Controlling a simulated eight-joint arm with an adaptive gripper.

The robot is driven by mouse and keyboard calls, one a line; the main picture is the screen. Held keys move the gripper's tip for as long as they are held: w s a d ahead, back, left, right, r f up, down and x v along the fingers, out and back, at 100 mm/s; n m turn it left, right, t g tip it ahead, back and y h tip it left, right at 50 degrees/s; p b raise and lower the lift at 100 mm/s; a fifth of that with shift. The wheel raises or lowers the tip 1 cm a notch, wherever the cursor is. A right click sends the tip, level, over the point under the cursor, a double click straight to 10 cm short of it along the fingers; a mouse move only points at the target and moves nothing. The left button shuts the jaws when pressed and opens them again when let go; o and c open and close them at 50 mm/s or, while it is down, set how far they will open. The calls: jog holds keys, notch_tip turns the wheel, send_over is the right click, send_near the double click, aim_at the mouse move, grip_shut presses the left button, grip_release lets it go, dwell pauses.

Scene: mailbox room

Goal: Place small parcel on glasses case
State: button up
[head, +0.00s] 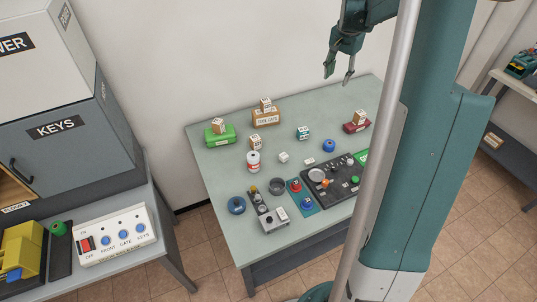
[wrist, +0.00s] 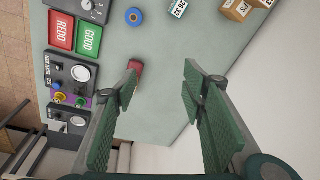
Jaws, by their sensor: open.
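Several small brown boxes look like parcels, and I cannot tell which one is meant. One box (head: 360,117) appears on or just behind a dark red case (head: 356,127), perhaps the glasses case, at the table's right. Another (head: 218,126) is on a green case (head: 219,137), a third (head: 266,104) is on a larger labelled carton (head: 266,117), and another (head: 255,142) stands on the table. My gripper (head: 338,80) is open and empty above the table's back right. In the wrist view the red case (wrist: 135,68) shows beside the left finger, which partly hides it.
The table (head: 225,165) also holds a teal box (head: 303,133), a blue ring (head: 329,145), a white-and-red can (head: 253,161) and a dark control panel (head: 320,192). My column hides the table's right side. The table surface between the back items is clear.

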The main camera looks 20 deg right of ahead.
jog(key=s+a+r+n+t, duration=0.1)
jog(key=s+a+r+n, duration=0.2)
jog(key=a, duration=0.6)
jog(key=s+a+r+n+t, duration=0.1)
jog(key=s+a+r, duration=0.3)
jog(key=a, duration=0.5)
jog(key=s+a+r+n+t, duration=0.1)
jog(key=s+a+r+n, duration=0.2)
jog(key=a, duration=0.6)
jog(key=s+a+f+n+t, duration=0.1)
jog(key=s+a+f+n, duration=0.1)
jog(key=s+a, duration=0.7)
jog(key=s+a+f+n+t, duration=0.1)
jog(key=s+a+f+n, duration=0.2)
jog(key=s+a, duration=0.7)
jog(key=shift+s+n+t+y, duration=0.4)
jog(key=shift+s+n, duration=0.4)
jog(key=shift+s, duration=0.35)
jog(key=shift+a, duration=0.1)
